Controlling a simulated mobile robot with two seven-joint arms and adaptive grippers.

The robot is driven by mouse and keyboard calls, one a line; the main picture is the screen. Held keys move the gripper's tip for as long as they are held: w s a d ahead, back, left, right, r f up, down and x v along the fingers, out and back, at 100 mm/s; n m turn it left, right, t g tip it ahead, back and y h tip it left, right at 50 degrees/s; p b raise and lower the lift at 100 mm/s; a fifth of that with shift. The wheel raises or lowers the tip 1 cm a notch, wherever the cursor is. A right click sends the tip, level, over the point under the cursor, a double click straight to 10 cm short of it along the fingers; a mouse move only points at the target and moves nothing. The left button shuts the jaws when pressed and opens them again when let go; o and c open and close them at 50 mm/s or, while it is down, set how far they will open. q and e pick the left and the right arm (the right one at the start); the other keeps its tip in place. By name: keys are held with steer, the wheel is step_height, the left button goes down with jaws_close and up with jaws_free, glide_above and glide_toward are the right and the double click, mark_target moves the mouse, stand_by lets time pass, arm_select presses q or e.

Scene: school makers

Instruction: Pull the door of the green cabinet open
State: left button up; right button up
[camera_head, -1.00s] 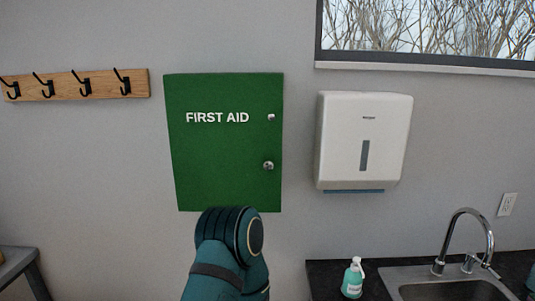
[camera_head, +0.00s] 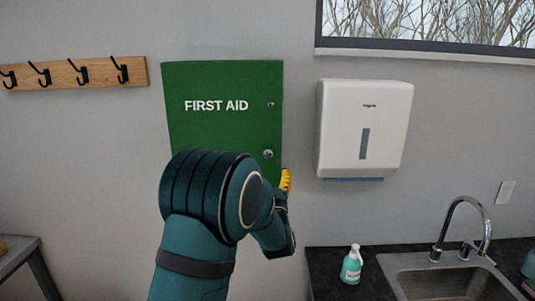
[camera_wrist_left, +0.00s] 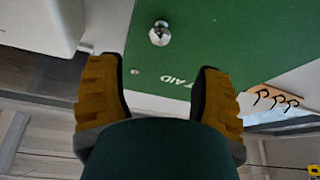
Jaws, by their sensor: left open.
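The green cabinet (camera_head: 222,95), lettered FIRST AID, hangs on the wall with its door shut. A small lock (camera_head: 270,104) and a round silver knob (camera_head: 268,154) sit near the right edge of its door. My left gripper (camera_head: 287,181) shows only as a yellow finger below and right of the knob, the rest hidden by my arm. In the left wrist view my left gripper (camera_wrist_left: 160,85) is open, its two yellow fingers apart. The knob (camera_wrist_left: 159,34) is ahead of the fingertips, between their lines and not touched. My right gripper is not seen.
A white towel dispenser (camera_head: 363,130) is on the wall just right of the cabinet. A hook rail (camera_head: 75,73) is at its left. Below right are a counter with a soap bottle (camera_head: 351,265), a sink (camera_head: 450,280) and a tap.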

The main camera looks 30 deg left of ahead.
mark_target(268, 155)
arm_select(q)
steer(key=p+x, duration=0.1)
steer(key=x, duration=0.9)
jaws_close()
